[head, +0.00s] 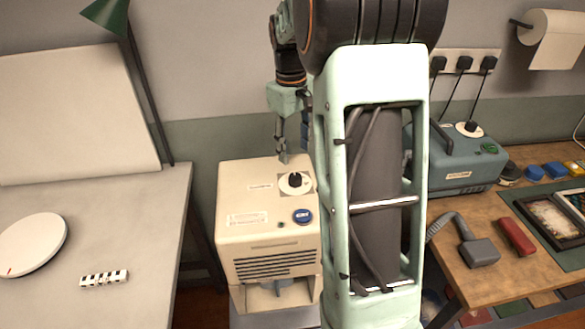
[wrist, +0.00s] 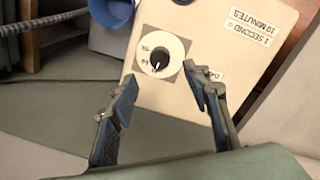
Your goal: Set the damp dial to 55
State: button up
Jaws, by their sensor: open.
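The damp dial (head: 295,182) is a black knob on a white round plate, on top of a cream box-shaped machine (head: 240,215). In the wrist view the dial (wrist: 159,58) lies ahead of the fingertips, with small markings on its plate that I cannot read for certain. My gripper (head: 282,155) is above the back of the machine, behind the dial, pointing down. In the wrist view my gripper (wrist: 160,85) has its two fingers spread apart with nothing between them. It is apart from the knob. My arm hides the machine's right side in the head view.
A blue button (head: 302,216) sits in front of the dial. A teal machine (head: 465,160) with its own black dial stands on the wooden bench at right. A grey table (head: 130,230) at left bears a white disc (head: 32,243) and a striped block (head: 104,279).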

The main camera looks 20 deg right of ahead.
aim_at(296, 177)
jog(key=f, duration=0.9)
jog(key=shift+d+f, duration=0.2)
jog(key=shift+d, duration=0.05)
jog(key=c, duration=1.2)
jog(key=shift+o, duration=0.2)
